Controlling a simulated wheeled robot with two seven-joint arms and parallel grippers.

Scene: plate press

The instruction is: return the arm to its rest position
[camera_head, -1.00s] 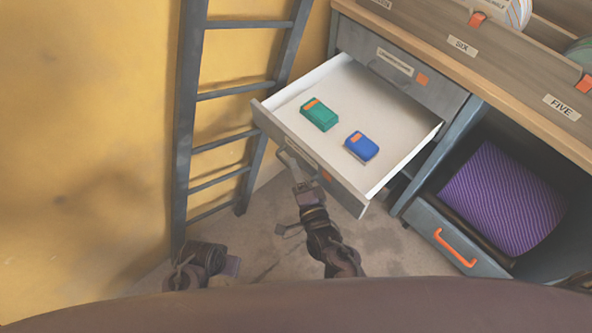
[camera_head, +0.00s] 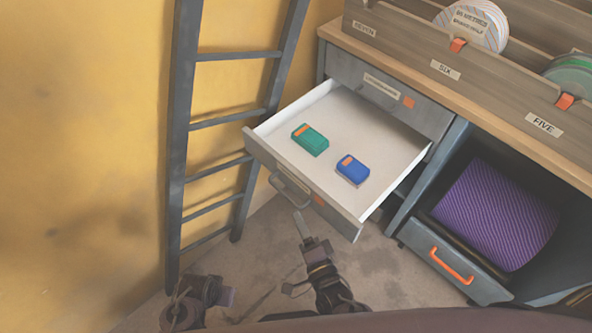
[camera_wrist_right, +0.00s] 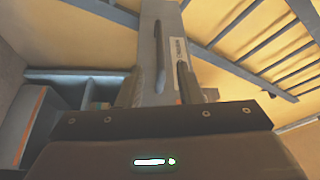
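My right gripper (camera_head: 303,226) is below the open drawer's front in the head view, just short of its handle (camera_head: 290,188) and apart from it. In the right wrist view its two fingers (camera_wrist_right: 160,90) stand apart with nothing held between them. The drawer front (camera_wrist_right: 150,25) and its handle (camera_wrist_right: 160,55) show beyond the fingers. My left arm is folded low at the left of the head view, and its gripper (camera_head: 226,297) is too dark and small to read.
The white-lined drawer (camera_head: 385,165) stands open, holding a green box (camera_head: 310,140) and a blue box (camera_head: 352,170). A ladder (camera_head: 180,150) leans by the yellow wall. A purple ribbed roll (camera_head: 495,215) lies in an open compartment at right. Bare floor shows below the drawer.

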